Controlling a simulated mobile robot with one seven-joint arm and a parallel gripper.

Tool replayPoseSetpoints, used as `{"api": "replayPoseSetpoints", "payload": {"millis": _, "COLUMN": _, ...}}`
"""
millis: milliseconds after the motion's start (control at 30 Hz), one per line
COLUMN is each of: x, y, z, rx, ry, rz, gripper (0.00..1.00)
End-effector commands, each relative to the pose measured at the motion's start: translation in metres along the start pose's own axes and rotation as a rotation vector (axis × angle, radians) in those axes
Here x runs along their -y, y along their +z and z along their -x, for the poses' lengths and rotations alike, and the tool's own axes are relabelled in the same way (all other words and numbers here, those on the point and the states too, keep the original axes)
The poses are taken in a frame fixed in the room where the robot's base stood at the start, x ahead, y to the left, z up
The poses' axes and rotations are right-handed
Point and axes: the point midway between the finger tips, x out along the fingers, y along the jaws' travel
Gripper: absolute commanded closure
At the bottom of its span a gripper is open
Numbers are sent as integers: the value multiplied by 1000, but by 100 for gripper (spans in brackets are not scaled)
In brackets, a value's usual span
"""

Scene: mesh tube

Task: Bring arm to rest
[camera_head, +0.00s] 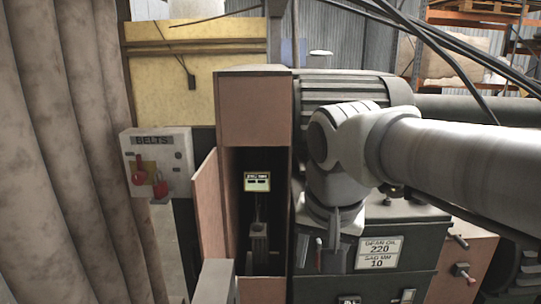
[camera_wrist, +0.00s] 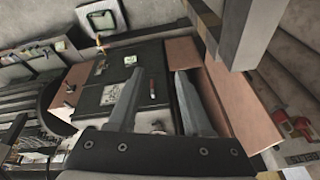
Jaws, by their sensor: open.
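My arm (camera_head: 450,158) reaches in from the right in the head view and bends down at the wrist. My gripper (camera_head: 334,250) points down in front of a dark green cabinet, and its fingers are small there. In the wrist view my gripper (camera_wrist: 160,71) shows two grey fingers spread apart with nothing between them. Beyond the fingers are the dark cabinet front and a reddish-brown panel. I cannot tell the exact gap to the cabinet.
The cabinet (camera_head: 425,245) carries an oil label (camera_head: 378,254) and small handles. Left of it stands an open brown housing (camera_head: 252,110) with its door (camera_head: 208,210) ajar. A BELTS switch box (camera_head: 157,163) with red locks hangs farther left, beside thick beige columns (camera_head: 75,150).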

Motion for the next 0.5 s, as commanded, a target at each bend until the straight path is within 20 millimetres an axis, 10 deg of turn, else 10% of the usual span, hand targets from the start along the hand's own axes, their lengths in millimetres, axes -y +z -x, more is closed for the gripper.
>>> {"api": "replayPoseSetpoints", "payload": {"millis": 433, "x": -93, "y": 76, "z": -26, "rx": -181, "ry": -17, "rz": 267, "gripper": 50}}
{"api": "replayPoseSetpoints", "payload": {"millis": 500, "x": -88, "y": 65, "z": -1, "rx": -176, "ry": -19, "rz": 275, "gripper": 50}}
